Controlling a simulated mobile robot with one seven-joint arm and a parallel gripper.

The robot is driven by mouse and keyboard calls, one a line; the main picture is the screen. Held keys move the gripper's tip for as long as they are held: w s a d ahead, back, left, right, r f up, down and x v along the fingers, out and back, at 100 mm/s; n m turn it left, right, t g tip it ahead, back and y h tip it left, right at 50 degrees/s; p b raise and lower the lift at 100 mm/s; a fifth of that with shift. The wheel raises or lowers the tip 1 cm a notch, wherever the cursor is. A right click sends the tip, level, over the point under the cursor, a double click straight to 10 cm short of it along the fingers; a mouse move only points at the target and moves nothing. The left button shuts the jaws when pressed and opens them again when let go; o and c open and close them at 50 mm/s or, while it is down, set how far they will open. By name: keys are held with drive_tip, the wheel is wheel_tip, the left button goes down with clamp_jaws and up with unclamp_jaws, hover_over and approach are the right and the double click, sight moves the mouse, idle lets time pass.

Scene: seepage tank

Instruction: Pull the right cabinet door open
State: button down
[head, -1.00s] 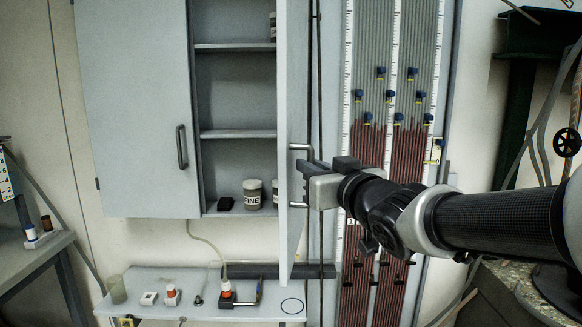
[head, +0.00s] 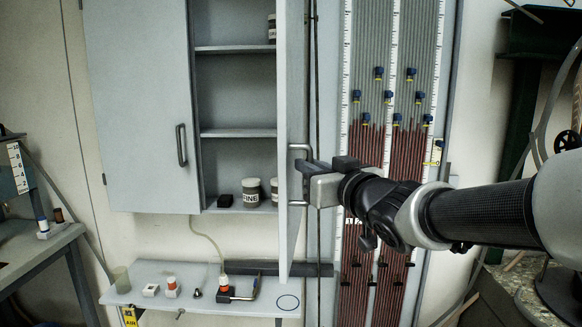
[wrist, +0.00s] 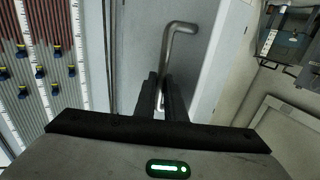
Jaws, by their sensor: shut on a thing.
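The right cabinet door (head: 291,235) stands swung out, seen nearly edge-on in the head view, with the shelves behind it exposed. Its grey bar handle (head: 300,147) is on the door's outer face. My gripper (head: 308,180) is shut on the handle from the right. In the wrist view the gripper (wrist: 161,98) has its two dark fingers around the lower part of the handle (wrist: 178,28), whose upper bend shows above them. The door face (wrist: 200,70) is behind the fingers. The left cabinet door (head: 135,120) is closed.
Jars (head: 251,190) and a small black block (head: 225,201) stand on the cabinet's bottom shelf. A bench shelf (head: 200,300) with small bottles lies below the cabinet. A tube manometer panel (head: 370,250) is behind my arm on the right.

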drive_tip(key=shift+r, duration=0.2)
drive_tip(key=c, duration=1.9)
unclamp_jaws()
drive_tip(key=shift+w+f, duration=0.1)
drive_tip(key=p+v, duration=0.1)
drive_tip(key=v, duration=1.6)
drive_tip(key=shift+s, duration=0.2)
drive_tip(key=shift+d, duration=0.2)
